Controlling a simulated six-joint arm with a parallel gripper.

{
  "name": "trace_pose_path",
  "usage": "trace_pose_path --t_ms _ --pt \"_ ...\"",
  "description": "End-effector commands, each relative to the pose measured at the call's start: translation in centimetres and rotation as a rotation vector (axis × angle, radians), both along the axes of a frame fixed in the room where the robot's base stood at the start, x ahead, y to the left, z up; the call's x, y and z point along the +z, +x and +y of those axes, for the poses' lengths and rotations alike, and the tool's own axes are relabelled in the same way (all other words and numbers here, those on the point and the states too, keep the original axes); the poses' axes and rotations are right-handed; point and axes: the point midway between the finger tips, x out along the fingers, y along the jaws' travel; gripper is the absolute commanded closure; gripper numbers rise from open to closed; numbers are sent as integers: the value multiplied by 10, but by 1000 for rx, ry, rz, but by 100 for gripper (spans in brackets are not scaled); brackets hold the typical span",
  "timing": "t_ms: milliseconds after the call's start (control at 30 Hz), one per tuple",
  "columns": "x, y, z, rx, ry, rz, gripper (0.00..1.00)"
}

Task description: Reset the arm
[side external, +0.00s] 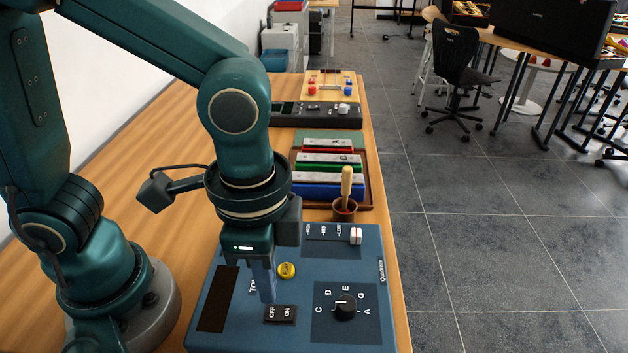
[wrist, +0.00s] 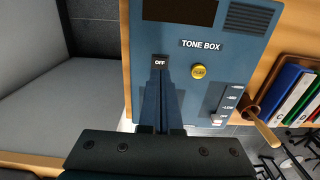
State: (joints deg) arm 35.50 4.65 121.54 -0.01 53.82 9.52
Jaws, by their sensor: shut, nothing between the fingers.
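My gripper (side external: 268,299) points down over the blue tone box (side external: 338,269), its fingers closed together with nothing between them. The fingertips are at the black OFF/ON rocker switch (side external: 280,314); I cannot tell whether they touch it. In the wrist view my gripper (wrist: 162,76) covers the ON half, and only the OFF label (wrist: 160,62) shows. A yellow round button (side external: 287,270) sits behind the switch. A black knob (side external: 345,307) ringed by note letters is to the right. A slider with a white cap (side external: 356,236) is near the back right corner.
A cup (side external: 344,211) holding a wooden-handled mallet (side external: 346,183) stands behind the box. Behind are colored chime bars (side external: 330,178) in a tray, a dark device (side external: 315,116) and a wooden board (side external: 333,82). The table's right edge is close to the box. Bare table lies left.

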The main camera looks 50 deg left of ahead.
Motion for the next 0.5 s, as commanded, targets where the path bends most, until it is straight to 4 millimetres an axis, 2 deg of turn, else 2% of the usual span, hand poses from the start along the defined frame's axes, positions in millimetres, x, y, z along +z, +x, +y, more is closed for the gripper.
trace_pose_path --t_ms 300,500 --pt "25 1 0 0 -2 -4 100" --pt "33 0 0 0 -1 -1 100"
